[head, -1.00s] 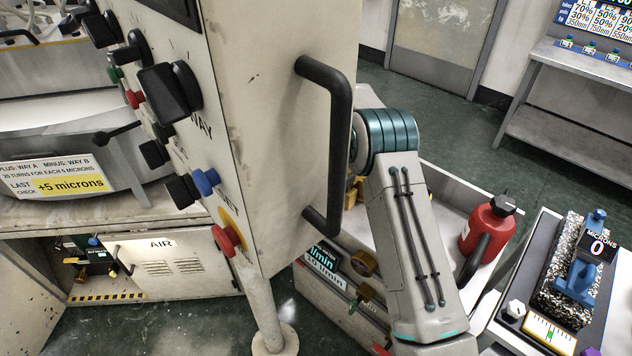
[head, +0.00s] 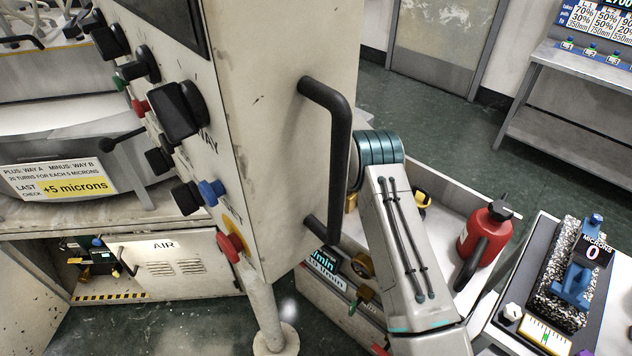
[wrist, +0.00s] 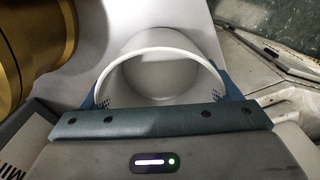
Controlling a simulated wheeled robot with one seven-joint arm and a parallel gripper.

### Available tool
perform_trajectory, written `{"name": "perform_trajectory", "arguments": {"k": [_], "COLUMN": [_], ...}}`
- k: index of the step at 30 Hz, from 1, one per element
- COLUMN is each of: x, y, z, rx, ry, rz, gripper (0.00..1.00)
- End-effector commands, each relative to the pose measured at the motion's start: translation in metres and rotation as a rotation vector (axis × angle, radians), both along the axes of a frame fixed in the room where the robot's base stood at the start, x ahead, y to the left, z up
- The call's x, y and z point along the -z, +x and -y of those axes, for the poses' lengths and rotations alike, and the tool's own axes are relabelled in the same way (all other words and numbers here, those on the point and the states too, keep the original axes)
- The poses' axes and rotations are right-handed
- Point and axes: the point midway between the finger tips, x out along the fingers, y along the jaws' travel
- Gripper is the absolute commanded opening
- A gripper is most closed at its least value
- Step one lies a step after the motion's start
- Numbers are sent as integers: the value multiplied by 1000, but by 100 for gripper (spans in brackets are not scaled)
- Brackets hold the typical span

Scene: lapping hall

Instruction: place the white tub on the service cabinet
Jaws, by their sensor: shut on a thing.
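The white tub (wrist: 165,72) is in the wrist view, with its round rim toward the camera. My gripper (wrist: 165,90) is shut on it, with a blue fingertip at each side of the rim. In the head view the tub and my gripper are hidden; only my arm shows, right of the big control box. A low cabinet with a door marked AIR (head: 172,262) stands at the left in the head view. A low unit with flow readouts (head: 325,280) and a tray-like top stands behind my arm. I cannot tell which is the service cabinet.
The control box (head: 275,130) with a black handle (head: 340,150) fills the middle. A red canister (head: 485,240) stands in the tray at the right, beside a bench (head: 605,320) with a gauge. A brass cylinder (wrist: 28,45) is close to the tub on the left.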

Motion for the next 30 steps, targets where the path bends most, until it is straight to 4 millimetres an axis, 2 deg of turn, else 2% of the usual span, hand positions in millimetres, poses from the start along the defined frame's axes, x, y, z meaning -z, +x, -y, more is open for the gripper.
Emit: {"name": "perform_trajectory", "arguments": {"k": [6, 7, 8, 15, 19, 30], "x": [5, 3, 3, 2, -6, -85], "y": [0, 0, 0, 0, 0, 0], "z": [0, 0, 0, 0, 0, 0], "rx": [0, 0, 0, 0, 0, -1], "ry": [0, 0, 0, 0, 0, 0], "rz": [0, 0, 0, -1, 1, 1], "gripper": [56, 91, 100, 100, 100, 100]}}
